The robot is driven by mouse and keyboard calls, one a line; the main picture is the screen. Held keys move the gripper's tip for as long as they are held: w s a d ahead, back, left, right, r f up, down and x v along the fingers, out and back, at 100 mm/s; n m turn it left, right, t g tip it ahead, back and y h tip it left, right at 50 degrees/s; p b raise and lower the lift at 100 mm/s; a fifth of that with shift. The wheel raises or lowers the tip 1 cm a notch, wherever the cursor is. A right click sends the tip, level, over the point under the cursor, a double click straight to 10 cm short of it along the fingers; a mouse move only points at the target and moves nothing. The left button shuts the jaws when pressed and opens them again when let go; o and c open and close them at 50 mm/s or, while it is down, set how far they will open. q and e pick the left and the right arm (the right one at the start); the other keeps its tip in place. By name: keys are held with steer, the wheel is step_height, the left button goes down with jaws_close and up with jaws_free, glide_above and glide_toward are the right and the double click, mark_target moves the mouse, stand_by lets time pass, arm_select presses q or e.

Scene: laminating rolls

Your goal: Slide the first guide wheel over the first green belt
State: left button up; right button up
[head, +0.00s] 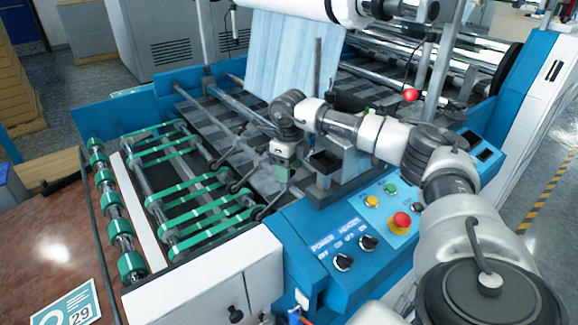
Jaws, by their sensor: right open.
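Several green belts (190,204) run around rollers at the left side of the blue machine. Thin rods with small dark guide wheels (236,187) at their ends reach toward the right ends of the belts. I cannot tell which wheel or belt is the first. My right arm reaches in from the lower right, and my right gripper (283,170) points down, open, to the right of the belts and close to the rods. Nothing shows clearly between its fingers. My left gripper is out of view.
A control panel (372,235) with knobs and a red button (401,221) lies below my right arm. A blue-white sheet (285,55) hangs from a roll at the back. A roller with green bands (113,215) and a brown table (50,245) are at left.

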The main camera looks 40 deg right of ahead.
steer(key=shift+f, duration=0.1)
steer(key=shift+c, duration=1.1)
jaws_close()
steer(key=shift+w+d, duration=0.2)
steer(key=shift+w, duration=2.1)
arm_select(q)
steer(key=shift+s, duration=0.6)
arm_select(e)
steer(key=shift+o, duration=1.1)
jaws_free()
